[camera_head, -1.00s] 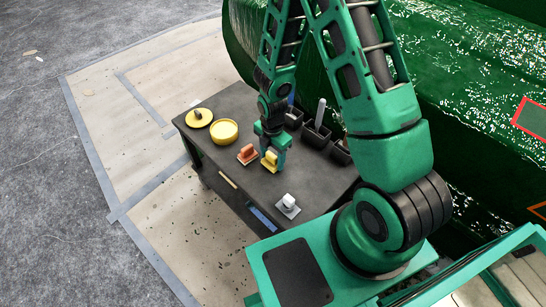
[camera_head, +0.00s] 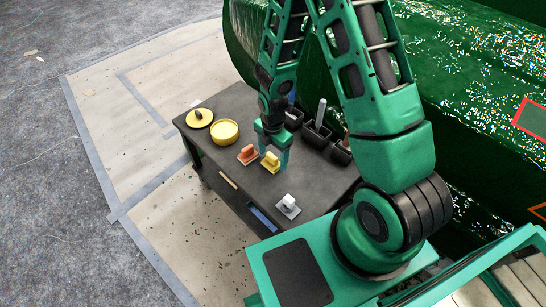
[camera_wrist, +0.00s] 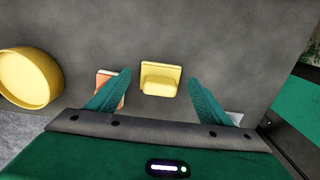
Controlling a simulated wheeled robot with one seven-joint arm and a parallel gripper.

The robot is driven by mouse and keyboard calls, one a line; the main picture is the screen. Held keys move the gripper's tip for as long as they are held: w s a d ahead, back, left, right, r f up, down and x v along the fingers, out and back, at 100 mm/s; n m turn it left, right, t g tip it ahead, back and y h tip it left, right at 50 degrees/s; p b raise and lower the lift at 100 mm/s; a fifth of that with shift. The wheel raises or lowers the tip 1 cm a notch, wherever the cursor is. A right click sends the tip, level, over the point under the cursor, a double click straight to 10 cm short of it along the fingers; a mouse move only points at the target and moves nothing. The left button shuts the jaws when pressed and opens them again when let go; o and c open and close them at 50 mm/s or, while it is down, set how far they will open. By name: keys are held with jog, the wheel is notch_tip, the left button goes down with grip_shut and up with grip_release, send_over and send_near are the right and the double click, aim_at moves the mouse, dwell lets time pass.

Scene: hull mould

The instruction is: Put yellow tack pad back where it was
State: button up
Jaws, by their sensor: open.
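The yellow tack pad (camera_head: 271,161) sits on the dark table between an orange pad and a white-grey pad. In the wrist view the yellow pad (camera_wrist: 161,79) lies beyond and between my two fingertips, with space on both sides. My gripper (camera_head: 272,147) is open and empty, above and slightly behind the pad in the head view. Its spread green fingers also show in the wrist view (camera_wrist: 160,85).
The orange pad (camera_head: 248,155) is close on the left; the white-grey pad (camera_head: 288,206) is nearer the front. A yellow bowl (camera_head: 225,131) and yellow lid (camera_head: 199,118) stand at the left. Black bins (camera_head: 316,133) line the back.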

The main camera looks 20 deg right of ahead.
aim_at(273, 155)
notch_tip(273, 155, up, 11)
jog(key=shift+f, duration=0.15)
dwell(0.4)
jog(key=s+d+r+m+h, duration=0.1)
jog(key=s+d+r+m, duration=0.3)
jog(key=d+r+m, duration=0.25)
jog(key=s+d+r+m, duration=0.4)
jog(key=d+r+m, duration=0.2)
jog(key=r, duration=0.2)
jog(key=s+d+r+m, duration=0.2)
jog(key=s+r+m, duration=0.2)
jog(key=s+m, duration=0.4)
jog(key=s+d+r+m+y, duration=0.1)
jog(key=s+d+r+m, duration=0.2)
jog(key=s+m, duration=0.5)
jog(key=shift+s+r, duration=0.3)
jog(key=shift+r, duration=0.5)
